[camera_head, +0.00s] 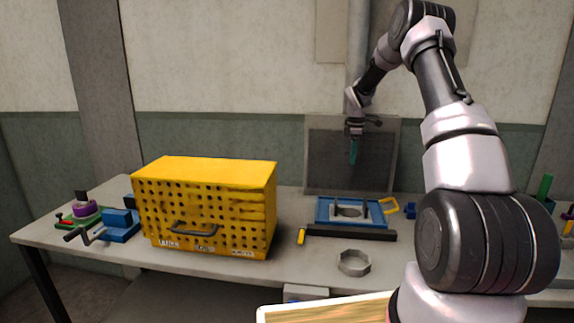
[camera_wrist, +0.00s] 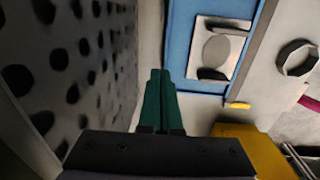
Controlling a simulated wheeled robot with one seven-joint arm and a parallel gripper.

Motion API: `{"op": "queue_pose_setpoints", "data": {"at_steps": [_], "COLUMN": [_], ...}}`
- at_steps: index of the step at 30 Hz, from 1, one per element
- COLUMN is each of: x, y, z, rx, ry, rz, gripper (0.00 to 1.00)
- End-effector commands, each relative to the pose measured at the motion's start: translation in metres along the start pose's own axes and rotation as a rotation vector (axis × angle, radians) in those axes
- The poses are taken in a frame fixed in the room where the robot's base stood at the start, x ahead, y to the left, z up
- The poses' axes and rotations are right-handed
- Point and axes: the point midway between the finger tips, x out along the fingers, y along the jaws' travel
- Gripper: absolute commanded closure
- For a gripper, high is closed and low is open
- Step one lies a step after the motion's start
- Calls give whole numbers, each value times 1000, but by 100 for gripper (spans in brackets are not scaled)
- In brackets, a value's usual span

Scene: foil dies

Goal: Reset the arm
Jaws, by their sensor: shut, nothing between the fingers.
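My arm rises from the right of the head view and bends over the bench. My gripper (camera_head: 353,152) hangs fingers down above the back of the bench, in front of a dark panel. Its green fingers also show in the wrist view (camera_wrist: 160,85), pressed together with nothing between them. The gripper is apart from the things on the bench. A blue frame (camera_head: 324,211) with a light plate lies below it and slightly nearer. The frame also shows in the wrist view (camera_wrist: 178,60), to the right of the fingers.
A yellow perforated box (camera_head: 205,168) with a front handle stands left of centre. A blue vise (camera_head: 118,225) sits left of it. A metal ring (camera_head: 353,263), a black bar (camera_head: 350,235) and a yellow-handled tool (camera_head: 301,237) lie near the front. The dark panel (camera_head: 320,160) stands behind.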

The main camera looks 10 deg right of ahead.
Motion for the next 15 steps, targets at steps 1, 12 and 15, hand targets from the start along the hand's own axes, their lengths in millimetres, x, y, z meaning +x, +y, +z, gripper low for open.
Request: {"op": "queue_pose_setpoints", "data": {"at_steps": [1, 12, 15], "x": [-16, -177, -212], "y": [-4, -102, -139], "z": [-3, -24, -26], "rx": [22, 461, 598], "ry": [2, 81, 124], "rz": [15, 140, 166], "gripper": [100, 100, 100]}}
